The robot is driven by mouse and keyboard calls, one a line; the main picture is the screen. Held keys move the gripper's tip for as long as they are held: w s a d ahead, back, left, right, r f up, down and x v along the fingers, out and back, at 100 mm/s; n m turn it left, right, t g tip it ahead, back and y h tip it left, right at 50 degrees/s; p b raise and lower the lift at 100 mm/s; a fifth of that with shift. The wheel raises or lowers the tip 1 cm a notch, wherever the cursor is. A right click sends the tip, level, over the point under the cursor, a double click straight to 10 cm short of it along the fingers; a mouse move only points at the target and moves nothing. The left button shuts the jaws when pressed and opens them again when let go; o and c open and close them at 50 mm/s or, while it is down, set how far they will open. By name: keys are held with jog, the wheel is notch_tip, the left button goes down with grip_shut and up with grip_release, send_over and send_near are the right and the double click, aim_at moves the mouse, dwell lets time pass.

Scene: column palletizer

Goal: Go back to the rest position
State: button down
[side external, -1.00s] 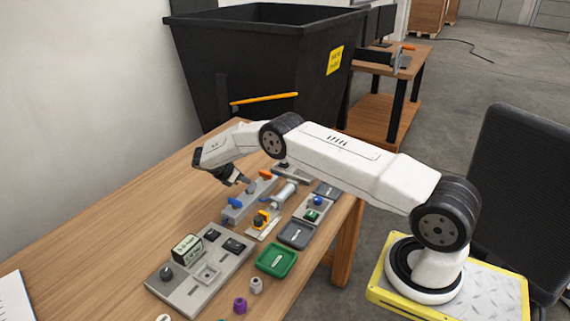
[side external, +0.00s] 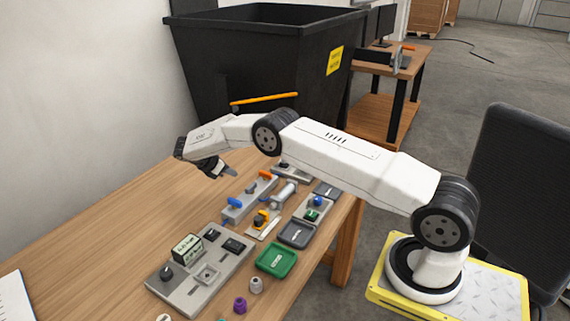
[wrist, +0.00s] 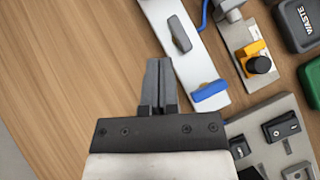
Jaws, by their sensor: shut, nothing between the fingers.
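My gripper (side external: 228,174) is raised above the wooden table (side external: 110,222) at the far left of the equipment in the side external view. In the wrist view my gripper (wrist: 157,68) has its two fingers together with nothing between them. It is over bare wood, just left of a grey fixture (wrist: 192,62) with a blue handle (wrist: 211,91). It appears apart from everything below it.
A panel with switches (side external: 205,272), a green tray (side external: 277,260), a grey tray (side external: 296,234) and a grey fixture with blue and orange handles (side external: 251,201) stand on the table. A large black bin (side external: 250,60) is behind.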

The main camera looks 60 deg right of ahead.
jog(key=s+a+r+m+t+y, duration=0.3)
jog(key=s+a+r+m+y, duration=0.25)
jog(key=s+a+r, duration=0.4)
jog(key=s+a+m+t+y, duration=0.1)
jog(key=s+a+m, duration=0.2)
jog(key=s, duration=0.7)
jog(key=s+a+m+t+y, duration=0.2)
jog(key=s+a+m, duration=0.2)
jog(key=s, duration=0.6)
jog(key=shift+a+r+m, duration=0.2)
jog(key=shift+r+m, duration=0.25)
